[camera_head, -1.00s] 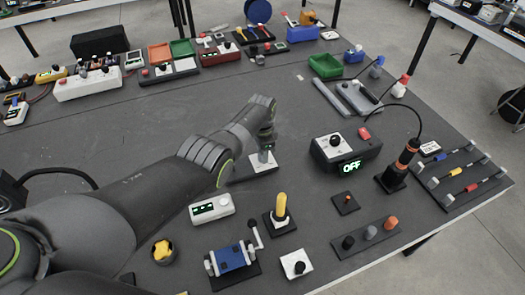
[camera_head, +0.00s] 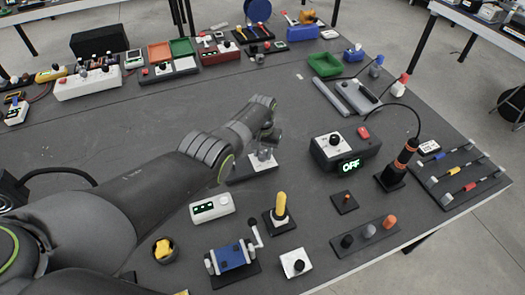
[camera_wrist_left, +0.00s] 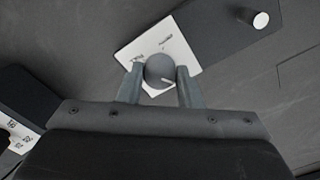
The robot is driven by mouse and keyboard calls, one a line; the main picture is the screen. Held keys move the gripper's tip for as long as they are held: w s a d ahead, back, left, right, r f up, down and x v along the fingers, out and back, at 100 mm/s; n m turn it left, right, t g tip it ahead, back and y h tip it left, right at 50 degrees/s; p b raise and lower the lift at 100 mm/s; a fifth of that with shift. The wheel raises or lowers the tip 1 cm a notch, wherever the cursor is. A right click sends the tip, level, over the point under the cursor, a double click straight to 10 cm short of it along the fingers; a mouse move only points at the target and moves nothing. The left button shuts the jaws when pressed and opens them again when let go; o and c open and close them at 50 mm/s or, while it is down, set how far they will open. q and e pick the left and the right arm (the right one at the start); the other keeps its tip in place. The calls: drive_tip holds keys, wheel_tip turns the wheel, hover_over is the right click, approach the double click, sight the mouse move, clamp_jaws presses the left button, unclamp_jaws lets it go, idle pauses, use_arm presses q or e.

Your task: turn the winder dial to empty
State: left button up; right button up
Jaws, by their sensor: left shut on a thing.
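The winder dial is a round grey knob (camera_wrist_left: 159,68) with a pale pointer line, on a white plate (camera_wrist_left: 186,49) with small dark labels too small to read. In the left wrist view the pointer line is toward the lower right of the knob. My left gripper (camera_wrist_left: 159,78) is shut on the knob, one finger on each side. In the head view the left gripper (camera_head: 265,147) is over the white plate (camera_head: 265,165), and the knob is mostly hidden by it. My right gripper is not in view.
A dark block with a light peg (camera_wrist_left: 260,20) adjoins the plate. In the head view, a white display box (camera_head: 211,208), a yellow-handled lever (camera_head: 281,205) and a black box reading OFF (camera_head: 345,150) stand nearby.

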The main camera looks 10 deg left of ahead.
use_arm(q)
drive_tip(key=n, duration=0.4)
drive_tip(key=shift+w+r+n, duration=0.1)
drive_tip(key=shift+n, duration=0.2)
drive_tip(key=n, duration=0.5)
drive_tip(key=shift+n, duration=0.3)
drive_tip(key=n, duration=0.5)
drive_tip(key=shift+w+n, duration=0.1)
drive_tip(key=shift+n, duration=2.6)
drive_tip(key=o, duration=1)
